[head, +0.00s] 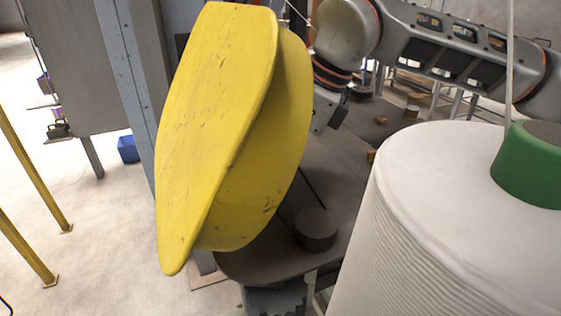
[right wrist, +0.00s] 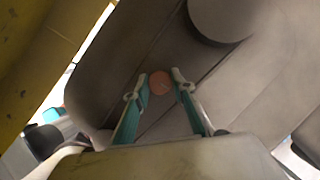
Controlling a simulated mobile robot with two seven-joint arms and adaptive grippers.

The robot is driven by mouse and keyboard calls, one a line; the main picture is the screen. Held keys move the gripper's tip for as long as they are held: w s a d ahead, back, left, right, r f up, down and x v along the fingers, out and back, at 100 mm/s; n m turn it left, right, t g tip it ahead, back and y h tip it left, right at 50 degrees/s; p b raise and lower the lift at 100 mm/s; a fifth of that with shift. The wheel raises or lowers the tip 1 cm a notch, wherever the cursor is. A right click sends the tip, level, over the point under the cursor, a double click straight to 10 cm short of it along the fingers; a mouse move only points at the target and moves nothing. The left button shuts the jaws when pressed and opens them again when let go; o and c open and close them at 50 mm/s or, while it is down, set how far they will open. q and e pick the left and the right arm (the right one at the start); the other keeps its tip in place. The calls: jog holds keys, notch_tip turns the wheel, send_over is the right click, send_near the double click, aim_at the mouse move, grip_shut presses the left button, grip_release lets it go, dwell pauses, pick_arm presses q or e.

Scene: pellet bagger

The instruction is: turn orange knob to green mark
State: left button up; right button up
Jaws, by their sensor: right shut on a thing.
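The small round orange knob (right wrist: 161,83) shows in the right wrist view against a dark grey surface, with a faint line on its face. My right gripper (right wrist: 161,82) is shut on it, one teal finger with a pale tip on each side. In the head view my right arm comes in from the upper right, and the large yellow hood (head: 225,130) hides its fingertips and the knob. I cannot make out a green mark near the knob in either view. My left gripper is not in view.
A dark round block (head: 315,229) stands on the dark panel (head: 335,175); it also shows in the wrist view (right wrist: 222,18). A big white ribbed spool (head: 430,220) with a green top (head: 530,170) fills the right foreground. Open floor lies left.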

jog(key=n+g, duration=0.1)
jog(key=n, duration=0.1)
jog(key=n+g, duration=0.1)
jog(key=n, duration=0.2)
jog(key=shift+w+r+n, duration=0.1)
jog(key=shift+w+n, duration=0.05)
jog(key=shift+n, duration=0.15)
jog(key=n+g, duration=0.1)
jog(key=n, duration=0.1)
jog(key=n+g, duration=0.1)
jog(key=n, duration=0.1)
jog(key=shift+a+n+h, duration=0.1)
jog(key=shift+n+h, duration=0.3)
jog(key=shift+n, duration=0.3)
jog(key=o, duration=1.1)
jog(key=shift+w+r, duration=0.15)
jog(key=shift+r, duration=0.25)
jog(key=shift+w+d+r, duration=0.6)
jog(key=shift+d+r, duration=0.3)
jog(key=shift+r, duration=0.05)
jog(key=w+d, duration=0.2)
jog(key=d, duration=0.1)
jog(key=w+d, duration=0.2)
jog(key=d, duration=0.1)
jog(key=w+d, duration=0.2)
jog(key=shift+w+d, duration=0.25)
jog(key=shift+d, duration=0.15)
